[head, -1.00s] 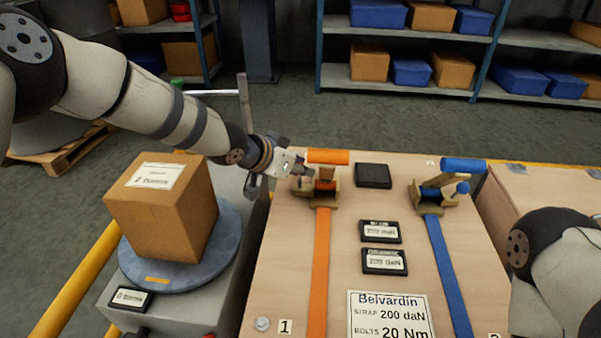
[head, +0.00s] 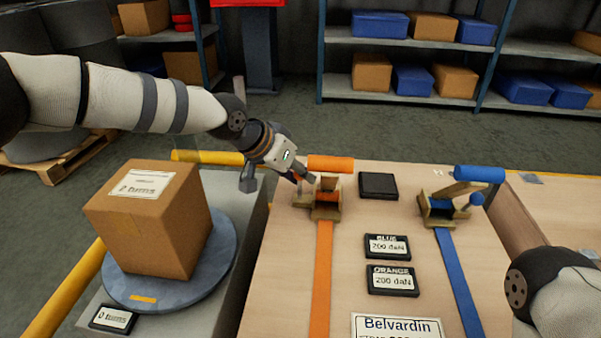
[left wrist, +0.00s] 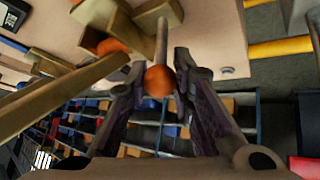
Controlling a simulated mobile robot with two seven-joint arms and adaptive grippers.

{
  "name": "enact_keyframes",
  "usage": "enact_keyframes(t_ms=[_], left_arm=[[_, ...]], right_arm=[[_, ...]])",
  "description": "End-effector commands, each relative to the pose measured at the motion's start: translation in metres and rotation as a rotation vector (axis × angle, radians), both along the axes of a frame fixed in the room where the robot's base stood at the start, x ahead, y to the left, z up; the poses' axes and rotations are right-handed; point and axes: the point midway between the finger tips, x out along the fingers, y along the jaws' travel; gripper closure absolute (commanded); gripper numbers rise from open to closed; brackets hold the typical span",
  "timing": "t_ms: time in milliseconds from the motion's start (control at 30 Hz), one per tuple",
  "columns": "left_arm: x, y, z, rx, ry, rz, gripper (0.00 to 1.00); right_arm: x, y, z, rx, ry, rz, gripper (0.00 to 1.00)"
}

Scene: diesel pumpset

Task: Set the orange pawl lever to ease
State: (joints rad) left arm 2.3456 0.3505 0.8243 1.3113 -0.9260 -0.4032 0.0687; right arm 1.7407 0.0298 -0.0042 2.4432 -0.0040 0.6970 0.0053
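The orange pawl lever shows in the left wrist view as a grey rod with an orange ball knob (left wrist: 159,81). My left gripper (left wrist: 160,62) has one finger on each side of the knob, with a gap still showing, so it looks open around it. In the head view the left gripper (head: 301,178) is at the left side of the orange ratchet (head: 327,202), under the left end of its orange handle (head: 330,163). The knob is mostly hidden there by the fingers. My right gripper is out of view; only part of that arm shows at lower right.
A blue ratchet (head: 437,211) with its own blue handle and knob stands to the right. Two small displays, BLUE (head: 387,246) and ORANGE (head: 392,281), both read 200 daN. A black pad (head: 378,185) lies between the ratchets. A cardboard box (head: 150,220) stands on a turntable at left.

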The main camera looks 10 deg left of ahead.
Motion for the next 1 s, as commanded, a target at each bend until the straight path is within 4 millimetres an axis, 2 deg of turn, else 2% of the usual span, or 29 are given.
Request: enact_keyframes(t_ms=[367,800,1000], left_arm=[[-0.001,0.002,0.002,0.001,0.0,0.001,0.69],[-0.046,0.048,0.081,0.0,-0.002,0.002,0.69],[-0.054,0.055,0.092,0.001,0.002,0.001,0.69]], right_arm=[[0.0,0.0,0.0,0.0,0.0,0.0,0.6],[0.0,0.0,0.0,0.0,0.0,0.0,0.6],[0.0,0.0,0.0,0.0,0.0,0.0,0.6]])
